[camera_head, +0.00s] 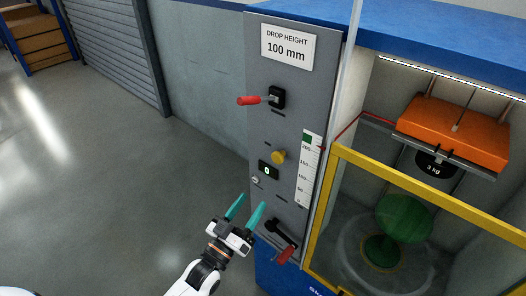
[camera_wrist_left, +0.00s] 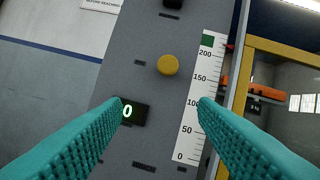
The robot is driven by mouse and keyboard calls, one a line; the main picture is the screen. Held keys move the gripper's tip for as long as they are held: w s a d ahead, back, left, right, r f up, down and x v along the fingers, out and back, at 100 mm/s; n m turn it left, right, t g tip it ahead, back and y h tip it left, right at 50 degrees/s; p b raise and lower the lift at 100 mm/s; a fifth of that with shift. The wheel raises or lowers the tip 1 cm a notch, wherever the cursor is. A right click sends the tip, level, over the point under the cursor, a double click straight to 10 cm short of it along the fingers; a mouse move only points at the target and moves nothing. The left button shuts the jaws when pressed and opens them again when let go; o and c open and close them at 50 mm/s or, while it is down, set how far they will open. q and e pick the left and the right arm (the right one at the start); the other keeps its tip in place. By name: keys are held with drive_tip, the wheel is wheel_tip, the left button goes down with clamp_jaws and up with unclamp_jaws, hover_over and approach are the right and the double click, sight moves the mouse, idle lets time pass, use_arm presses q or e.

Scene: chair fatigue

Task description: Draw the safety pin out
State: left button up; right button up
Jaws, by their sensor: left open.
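A round yellow knob (camera_head: 279,157) sticks out of the grey panel above a small black display (camera_head: 268,170) reading 0; it looks like the safety pin's head, but its shaft is hidden. The same knob (camera_wrist_left: 168,65) shows in the left wrist view, above the space between my fingertips. My left gripper (camera_head: 252,201) is open and empty, its teal fingers pointing at the panel from below and left of the knob. In the left wrist view, nothing is between the fingers (camera_wrist_left: 160,102). My right gripper is not in view.
A red-handled lever (camera_head: 250,100) juts left from the upper panel, and a black lever with a red grip (camera_head: 285,254) sits low. A yellow-framed guard (camera_head: 330,190) stands to the right, before the orange weight (camera_head: 455,130). The floor on the left is clear.

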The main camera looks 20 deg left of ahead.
sight(276, 159)
use_arm(q)
drive_tip(key=shift+t+h, duration=0.3)
drive_tip(key=shift+t, duration=0.1)
drive_tip(key=p+x, duration=0.1)
drive_tip(key=x, duration=0.3)
drive_tip(key=r+p+x, duration=0.1)
drive_tip(key=x, duration=0.2)
drive_tip(key=s+r+p+x, duration=0.1)
drive_tip(key=x, duration=0.3)
drive_tip(key=shift+w+r, duration=0.25)
drive_tip(key=shift+r, duration=0.05)
drive_tip(key=shift+w+d+r+p, duration=0.15)
drive_tip(key=shift+w+d+p, duration=0.15)
drive_tip(key=shift+w, duration=0.3)
drive_tip(key=shift+a, duration=0.1)
drive_tip(key=shift+c, duration=0.3)
clamp_jaws()
